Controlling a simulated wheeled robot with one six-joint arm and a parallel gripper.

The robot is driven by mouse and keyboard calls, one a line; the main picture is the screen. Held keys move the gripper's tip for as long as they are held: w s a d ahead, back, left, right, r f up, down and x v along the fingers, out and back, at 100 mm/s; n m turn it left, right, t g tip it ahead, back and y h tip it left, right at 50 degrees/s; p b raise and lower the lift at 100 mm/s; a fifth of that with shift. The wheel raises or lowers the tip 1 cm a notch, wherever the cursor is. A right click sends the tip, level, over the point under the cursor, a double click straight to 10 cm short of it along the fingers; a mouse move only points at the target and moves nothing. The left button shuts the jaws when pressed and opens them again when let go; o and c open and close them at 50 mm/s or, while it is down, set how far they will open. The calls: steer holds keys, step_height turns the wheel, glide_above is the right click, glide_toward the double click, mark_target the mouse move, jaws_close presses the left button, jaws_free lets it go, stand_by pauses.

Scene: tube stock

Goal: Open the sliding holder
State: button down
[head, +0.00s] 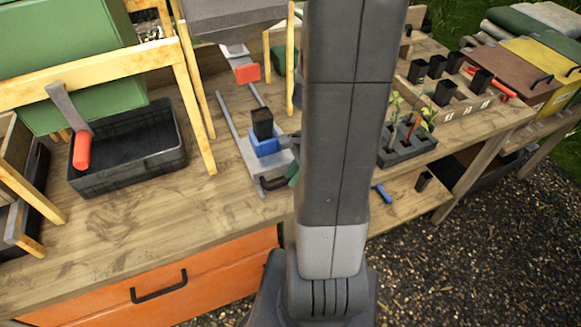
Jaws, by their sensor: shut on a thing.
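The sliding holder (252,173) is a pale grey plate on rails on the wooden bench, left of my arm. It stands out in front of the dark grey stand above it. It carries a blue socket (265,146) with a black square pot (262,124) upright in it. A black bar handle (272,184) is at its front edge. My gripper (289,142) is mostly hidden behind my arm, with a dark part showing beside the socket. It is shut at the holder's handle; the fingertips and exact contact are hidden. A small green piece (294,174) shows beside the handle.
A red block (247,73) sits at the rails' far end under the dark grey stand (235,15). A black crate (130,160) and wooden frames stand at left. A grey planter (408,147) and pots are at right. An orange drawer (100,275) is below the bench.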

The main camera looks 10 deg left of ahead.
stand_by(0.4)
steer(key=c, duration=1.5)
jaws_free()
steer(key=shift+d, duration=0.1)
steer(key=shift+o, duration=0.2)
steer(key=v, duration=1.3)
steer(key=shift+d+r+p, duration=0.15)
steer(key=shift+r+p, duration=0.25)
steer(key=x, duration=1.4)
steer(key=shift+b, duration=0.4)
